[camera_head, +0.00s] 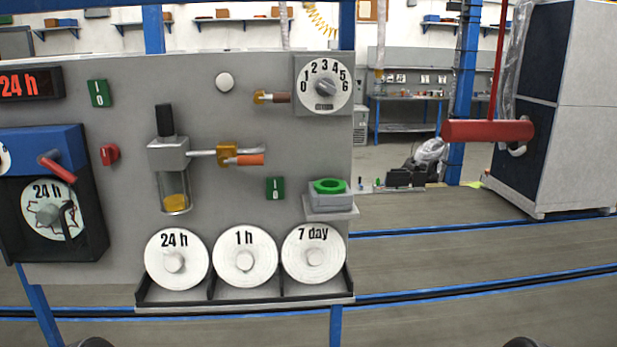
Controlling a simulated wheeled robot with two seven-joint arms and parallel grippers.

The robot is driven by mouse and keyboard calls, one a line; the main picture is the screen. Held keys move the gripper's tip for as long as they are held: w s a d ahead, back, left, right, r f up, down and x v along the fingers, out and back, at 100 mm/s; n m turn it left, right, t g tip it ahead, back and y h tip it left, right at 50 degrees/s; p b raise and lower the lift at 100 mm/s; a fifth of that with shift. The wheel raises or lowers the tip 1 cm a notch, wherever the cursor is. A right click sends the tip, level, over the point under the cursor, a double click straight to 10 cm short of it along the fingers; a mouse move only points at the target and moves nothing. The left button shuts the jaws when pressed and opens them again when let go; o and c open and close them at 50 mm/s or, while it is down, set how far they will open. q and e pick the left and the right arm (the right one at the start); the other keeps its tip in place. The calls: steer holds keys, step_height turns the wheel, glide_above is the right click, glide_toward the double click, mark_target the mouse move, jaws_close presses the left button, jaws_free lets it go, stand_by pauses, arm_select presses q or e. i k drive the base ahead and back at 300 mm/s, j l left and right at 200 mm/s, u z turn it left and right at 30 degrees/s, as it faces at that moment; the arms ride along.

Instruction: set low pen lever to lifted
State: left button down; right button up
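A chart recorder (98,225) with a black case stands at the left of the grey panel, partly cut off by the picture's edge. Its white 24 h chart disc (40,222) shows in the open front. A small black lever (70,218) lies over the right part of the disc; it looks like a pen lever, but I cannot tell its exact position or whether it touches the chart. A red-handled lever (57,168) slants down to the right across the recorder's blue upper part (52,140). Neither gripper shows; only dark rounded tips, perhaps mine, show at the bottom edge.
The panel (240,85) also bears a red display (25,85), a filter bowl (173,190), an orange-handled valve (245,160), a numbered dial (325,85) and a rack of chart discs (244,256). A red horizontal bar (488,131) hangs at the right.

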mark_target(48, 159)
steer(key=k+u, duration=0.1)
steer(key=u, duration=1.1)
steer(key=i+u, duration=0.1)
steer(key=u, duration=0.25)
